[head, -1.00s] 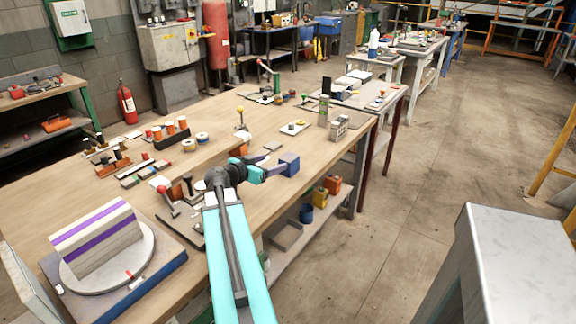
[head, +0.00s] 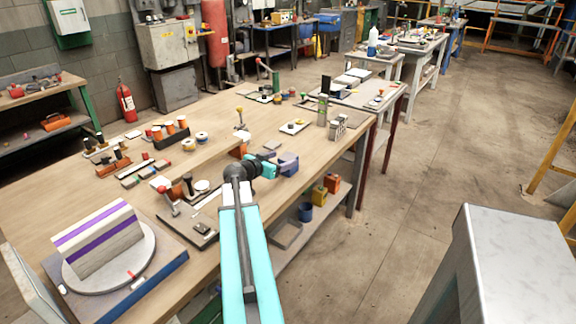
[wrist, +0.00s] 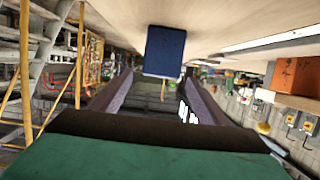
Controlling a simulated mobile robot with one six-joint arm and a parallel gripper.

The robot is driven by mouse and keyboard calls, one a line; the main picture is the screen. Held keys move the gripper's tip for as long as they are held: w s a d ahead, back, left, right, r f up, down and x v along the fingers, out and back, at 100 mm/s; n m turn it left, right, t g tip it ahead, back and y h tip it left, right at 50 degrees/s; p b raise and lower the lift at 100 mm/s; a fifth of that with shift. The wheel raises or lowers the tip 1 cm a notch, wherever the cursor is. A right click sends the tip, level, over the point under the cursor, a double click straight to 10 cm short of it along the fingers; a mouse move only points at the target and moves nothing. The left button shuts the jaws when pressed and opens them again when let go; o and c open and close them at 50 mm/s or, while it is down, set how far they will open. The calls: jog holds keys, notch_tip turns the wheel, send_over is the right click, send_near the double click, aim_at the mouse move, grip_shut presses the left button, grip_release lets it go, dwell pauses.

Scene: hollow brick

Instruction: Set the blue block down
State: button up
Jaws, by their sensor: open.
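The blue block (head: 289,163) stands on the wooden workbench (head: 95,205) near its right front edge. It also shows in the wrist view (wrist: 165,50), against the bench top, which lies at the top of that picture. My gripper (head: 276,165) is open just left of the block in the head view. In the wrist view its two fingers (wrist: 158,76) are spread wide, with the block just beyond and between the tips. No finger looks closed on the block; whether one touches it I cannot tell.
A grey tile (head: 272,145) and an orange block (head: 238,151) are near my gripper. A red-knobbed lever (head: 165,197) and a round turntable (head: 120,262) with a striped block stand left. Coloured containers sit on the shelf below. Open floor lies right.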

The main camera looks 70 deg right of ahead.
aim_at(289, 156)
jog(key=shift+d, duration=0.15)
jog(key=shift+s+d+f+p, duration=0.1)
jog(key=shift+d+p, duration=0.3)
jog(key=shift+d, duration=0.15)
jog(key=shift+p+x, duration=0.65)
jog(key=shift+x, duration=1.3)
jog(key=shift+f, duration=0.1)
jog(key=shift+a, duration=0.1)
jog(key=c, duration=1.4)
jog(key=shift+r, duration=0.2)
